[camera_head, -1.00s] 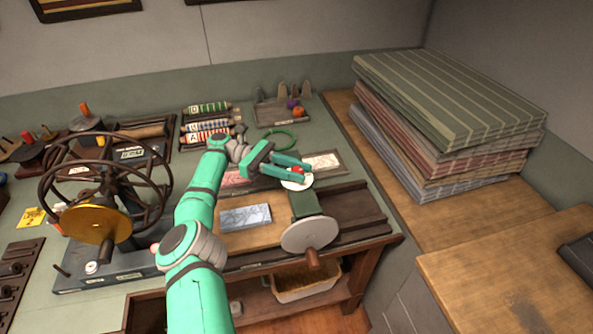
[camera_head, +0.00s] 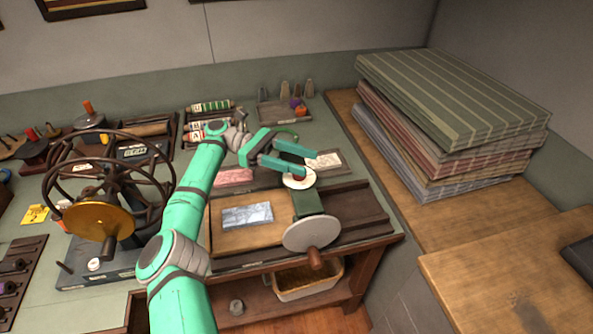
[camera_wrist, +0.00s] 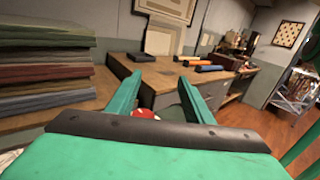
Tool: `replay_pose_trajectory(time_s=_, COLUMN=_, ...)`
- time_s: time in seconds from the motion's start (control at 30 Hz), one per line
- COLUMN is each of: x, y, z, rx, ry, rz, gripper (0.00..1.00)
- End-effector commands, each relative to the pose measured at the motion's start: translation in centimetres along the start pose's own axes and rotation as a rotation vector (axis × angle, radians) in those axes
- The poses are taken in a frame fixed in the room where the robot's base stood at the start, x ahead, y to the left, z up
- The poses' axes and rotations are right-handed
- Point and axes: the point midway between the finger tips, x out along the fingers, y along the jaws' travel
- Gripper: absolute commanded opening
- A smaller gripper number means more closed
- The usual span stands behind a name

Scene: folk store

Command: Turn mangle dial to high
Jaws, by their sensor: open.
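The mangle is a flat-bed press with a green housing (camera_head: 307,202), a grey crank disc (camera_head: 312,233) and a brown handle. On top of the housing is a white round dial (camera_head: 298,183) with a red knob; which setting it points to is too small to read. My gripper (camera_head: 309,163) is open just above and behind the dial, its fingers pointing right. The lower finger partly covers the knob. In the wrist view my gripper (camera_wrist: 159,80) has its fingers apart, and the red knob (camera_wrist: 143,113) shows low between them, partly hidden by the gripper body.
A blue-grey printed block (camera_head: 247,215) lies on the mangle's wooden bed. A large black wheel press (camera_head: 110,190) stands at left. Ink tubes (camera_head: 210,106) and a small tray of spools (camera_head: 285,112) are behind. Stacked striped boards (camera_head: 450,110) stand at right.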

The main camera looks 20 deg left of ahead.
Motion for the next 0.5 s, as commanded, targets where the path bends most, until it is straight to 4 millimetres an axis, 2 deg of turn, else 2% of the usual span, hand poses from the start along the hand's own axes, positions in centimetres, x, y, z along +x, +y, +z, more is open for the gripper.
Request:
replay_pose_trajectory(time_s=0.37, x=1.2, y=-3.5, z=3.9, rx=0.003, ry=-0.001, rz=0.001, gripper=0.47)
replay_pose_trajectory(time_s=0.5, x=1.8, y=-5.2, z=4.5, rx=0.003, ry=-0.001, rz=0.001, gripper=0.47)
